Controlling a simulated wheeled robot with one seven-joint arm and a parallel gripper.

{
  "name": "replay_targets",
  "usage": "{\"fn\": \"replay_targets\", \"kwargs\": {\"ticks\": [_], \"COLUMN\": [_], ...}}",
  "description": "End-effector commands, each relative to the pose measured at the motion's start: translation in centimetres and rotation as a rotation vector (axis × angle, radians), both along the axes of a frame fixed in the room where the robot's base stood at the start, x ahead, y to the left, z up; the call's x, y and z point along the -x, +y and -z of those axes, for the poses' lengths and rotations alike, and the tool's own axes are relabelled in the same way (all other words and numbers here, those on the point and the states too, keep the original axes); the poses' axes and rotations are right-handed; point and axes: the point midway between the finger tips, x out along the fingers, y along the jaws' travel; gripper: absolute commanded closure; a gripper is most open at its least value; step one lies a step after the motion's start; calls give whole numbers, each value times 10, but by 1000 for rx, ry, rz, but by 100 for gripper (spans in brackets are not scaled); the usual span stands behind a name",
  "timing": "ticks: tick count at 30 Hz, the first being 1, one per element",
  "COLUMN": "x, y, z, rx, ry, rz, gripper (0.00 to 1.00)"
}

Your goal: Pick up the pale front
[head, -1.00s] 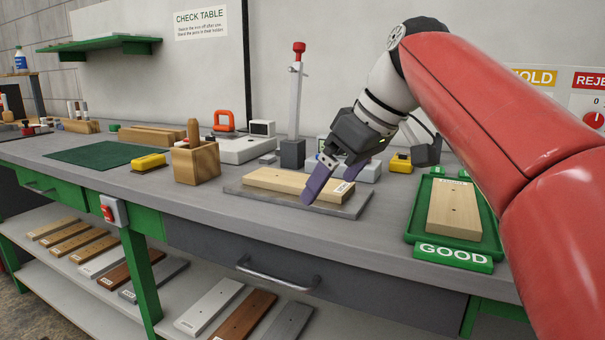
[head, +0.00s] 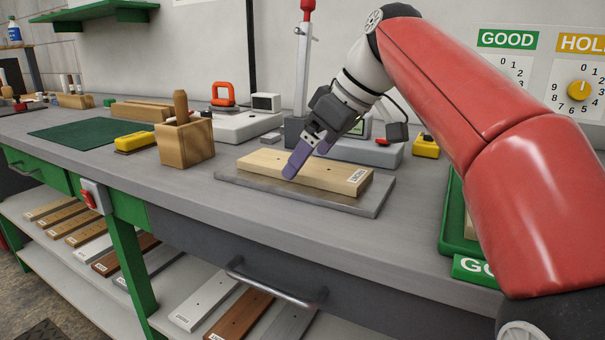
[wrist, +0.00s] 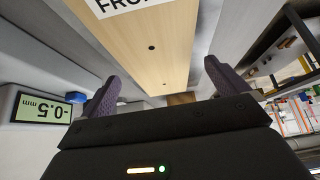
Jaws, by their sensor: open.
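The pale front (head: 335,175) is a light wooden board with small dark holes and a white label at its right end. It lies on a grey metal plate (head: 375,207) on the bench. My gripper (head: 303,157) is open, its purple fingers pointing down at the middle of the board and hiding part of it. In the wrist view the board (wrist: 150,45) runs between the two spread fingers (wrist: 163,85), with part of its printed label at the top edge. I cannot tell whether the fingers touch it.
A wooden block holder (head: 185,145) and a yellow tool (head: 135,141) stand to the left. A gauge with a display (wrist: 42,110) and a grey post (head: 302,75) stand behind the plate. A green GOOD tray (head: 453,222) is at the right, mostly behind my arm. Boards lie on the lower shelf.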

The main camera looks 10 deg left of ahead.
Motion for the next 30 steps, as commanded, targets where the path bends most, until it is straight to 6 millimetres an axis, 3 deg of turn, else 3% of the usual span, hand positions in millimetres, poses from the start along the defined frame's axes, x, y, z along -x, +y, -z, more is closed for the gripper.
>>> {"fn": "replay_targets", "kwargs": {"ticks": [3,11,24,30], "x": [-2,-2,-2,-2], "y": [5,6,6,6], "z": [10,10,10,9], "rx": [1,0,1,1], "ry": [0,0,-2,-2], "rz": [0,1,1,1], "gripper": [1,3,59,59]}}
